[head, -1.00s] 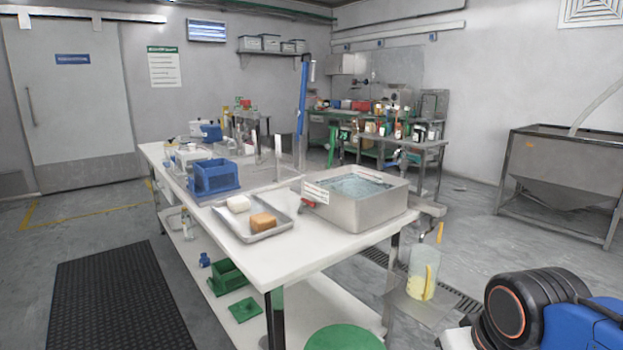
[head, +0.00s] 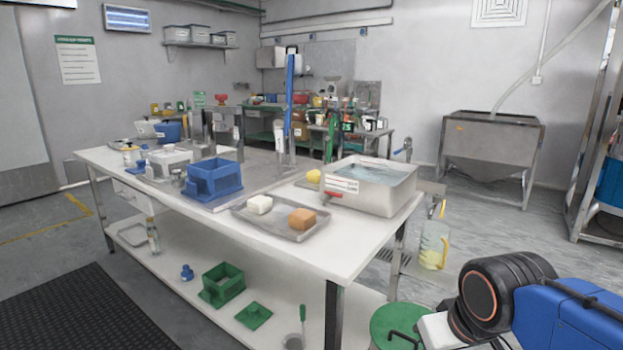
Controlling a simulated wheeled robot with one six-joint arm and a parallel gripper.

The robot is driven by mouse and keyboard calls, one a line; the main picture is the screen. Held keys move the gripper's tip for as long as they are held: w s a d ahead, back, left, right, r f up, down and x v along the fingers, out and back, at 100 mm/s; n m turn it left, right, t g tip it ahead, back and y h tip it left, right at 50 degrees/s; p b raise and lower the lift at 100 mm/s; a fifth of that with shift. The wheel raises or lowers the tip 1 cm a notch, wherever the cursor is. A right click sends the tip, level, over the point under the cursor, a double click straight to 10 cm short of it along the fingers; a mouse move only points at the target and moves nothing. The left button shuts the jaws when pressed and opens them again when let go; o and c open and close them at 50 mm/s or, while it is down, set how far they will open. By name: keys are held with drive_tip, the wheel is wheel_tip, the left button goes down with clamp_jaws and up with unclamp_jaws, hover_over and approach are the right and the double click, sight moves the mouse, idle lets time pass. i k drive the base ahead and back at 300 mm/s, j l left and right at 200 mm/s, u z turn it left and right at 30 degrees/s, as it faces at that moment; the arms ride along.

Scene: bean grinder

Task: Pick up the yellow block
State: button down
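A small yellow object (head: 313,176) sits on the white table against the left side of the metal basin; it is partly hidden and its exact shape is hard to tell. An orange-brown block (head: 302,218) and a white block (head: 259,204) lie apart on a grey metal tray (head: 280,234) near the table's front edge. No clearly yellow block shows on the tray. Part of my own arm, blue and black, shows at the lower right. My gripper's fingers are not in view.
The metal basin (head: 396,200) holds clear contents at the right end of the white table (head: 345,257). A blue bin (head: 214,180) stands left of the tray. A green round lid (head: 395,322) is near the table's right leg.

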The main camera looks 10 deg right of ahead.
sight(313, 177)
drive_tip(key=i+j+z, duration=0.1)
drive_tip(key=j, duration=0.3)
drive_tip(key=i+j+z, duration=0.1)
drive_tip(key=j, duration=0.25)
drive_tip(key=i+j+z, duration=0.1)
drive_tip(key=i+j, duration=0.15)
drive_tip(key=j, duration=0.2)
drive_tip(key=i+j, duration=0.15)
drive_tip(key=j, duration=0.25)
drive_tip(key=i+j+z, duration=0.15)
drive_tip(key=j, duration=0.25)
